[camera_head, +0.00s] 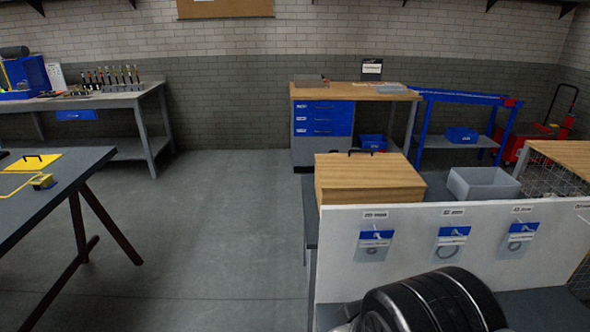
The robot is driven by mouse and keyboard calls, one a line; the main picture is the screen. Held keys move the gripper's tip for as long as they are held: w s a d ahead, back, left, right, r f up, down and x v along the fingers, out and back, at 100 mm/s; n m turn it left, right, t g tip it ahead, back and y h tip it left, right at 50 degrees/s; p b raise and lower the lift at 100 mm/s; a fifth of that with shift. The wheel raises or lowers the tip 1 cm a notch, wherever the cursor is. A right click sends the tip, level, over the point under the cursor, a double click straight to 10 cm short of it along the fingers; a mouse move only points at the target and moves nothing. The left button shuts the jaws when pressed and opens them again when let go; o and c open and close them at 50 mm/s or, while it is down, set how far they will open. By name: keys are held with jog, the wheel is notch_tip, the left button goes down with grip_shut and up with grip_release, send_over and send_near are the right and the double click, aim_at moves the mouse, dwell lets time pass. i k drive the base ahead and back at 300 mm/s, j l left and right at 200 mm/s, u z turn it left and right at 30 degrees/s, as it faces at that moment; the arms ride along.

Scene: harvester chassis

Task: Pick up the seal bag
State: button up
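Three clear bags with blue header cards hang in a row on the white upright panel (341,258) at the lower right. The left bag (373,252), the middle bag (449,249) and the right bag (516,247) each show a ring-like shape inside. The labels above them are too small to read, so I cannot tell which is the seal bag. My gripper is not in view.
A black rounded form with pale bands stands low in front of the panel; I cannot tell what it is. A wooden box (368,182) and a grey bin (483,184) are behind the panel. A dark table (60,190) stands left, with open floor (210,220) between.

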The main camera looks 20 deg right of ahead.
aim_at(448, 248)
jog(key=k+l+z, duration=0.1)
jog(key=l+z, duration=0.75)
jog(key=z, duration=0.15)
jog(key=k, duration=0.05)
